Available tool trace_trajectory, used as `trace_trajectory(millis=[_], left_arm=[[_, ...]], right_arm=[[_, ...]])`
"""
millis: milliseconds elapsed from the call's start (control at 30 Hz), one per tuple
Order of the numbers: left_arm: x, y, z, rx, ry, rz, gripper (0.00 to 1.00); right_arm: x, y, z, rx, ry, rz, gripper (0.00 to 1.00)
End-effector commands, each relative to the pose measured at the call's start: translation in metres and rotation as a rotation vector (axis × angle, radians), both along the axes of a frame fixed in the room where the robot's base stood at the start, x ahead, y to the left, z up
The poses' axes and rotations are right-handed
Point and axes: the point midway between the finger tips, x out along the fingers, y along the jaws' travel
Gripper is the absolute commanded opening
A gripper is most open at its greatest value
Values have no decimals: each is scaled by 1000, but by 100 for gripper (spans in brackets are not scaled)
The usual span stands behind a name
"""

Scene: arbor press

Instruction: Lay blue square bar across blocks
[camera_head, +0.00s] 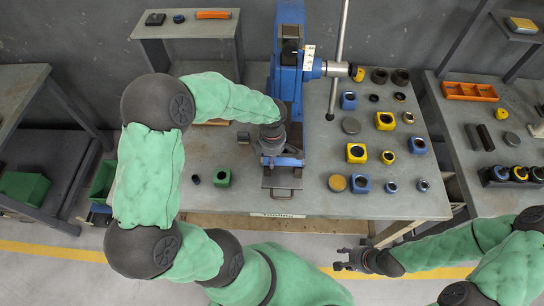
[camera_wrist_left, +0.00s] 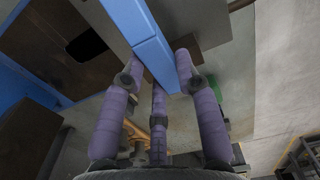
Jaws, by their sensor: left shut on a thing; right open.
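The blue square bar (camera_wrist_left: 146,42) runs between the purple fingers of my left gripper (camera_wrist_left: 158,78), which is shut on it, in the left wrist view. In the head view my left gripper (camera_head: 274,143) is at the front of the blue arbor press (camera_head: 290,75), low over its base (camera_head: 283,183). A blue strip, probably the bar (camera_head: 287,161), shows just below the gripper there. I cannot tell whether the bar touches anything beneath it; the blocks are not clearly made out. My right gripper (camera_head: 354,261) is open and empty, in front of the table.
The grey table (camera_head: 240,205) carries the press. Several blue, yellow and dark blocks and rings stand to its right, including a yellow block (camera_head: 356,153). A long lever (camera_head: 337,50) rises at the press's right side.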

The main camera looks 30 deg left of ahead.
Motion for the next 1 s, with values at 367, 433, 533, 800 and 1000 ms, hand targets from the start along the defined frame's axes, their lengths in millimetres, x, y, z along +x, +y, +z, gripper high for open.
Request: trace_trajectory(millis=[367,433,533,800,1000], left_arm=[[1,0,-4,0,-2,1,0],[1,0,-3,0,-2,1,52],[1,0,-3,0,-2,0,60],[0,0,-3,-1,1,0,60],[1,0,16,0,-4,0,60]], right_arm=[[0,0,-5,0,0,0,41],[0,0,-4,0,0,0,41],[0,0,-4,0,0,0,41],[0,0,-4,0,0,0,41],[0,0,-4,0,0,0,41]])
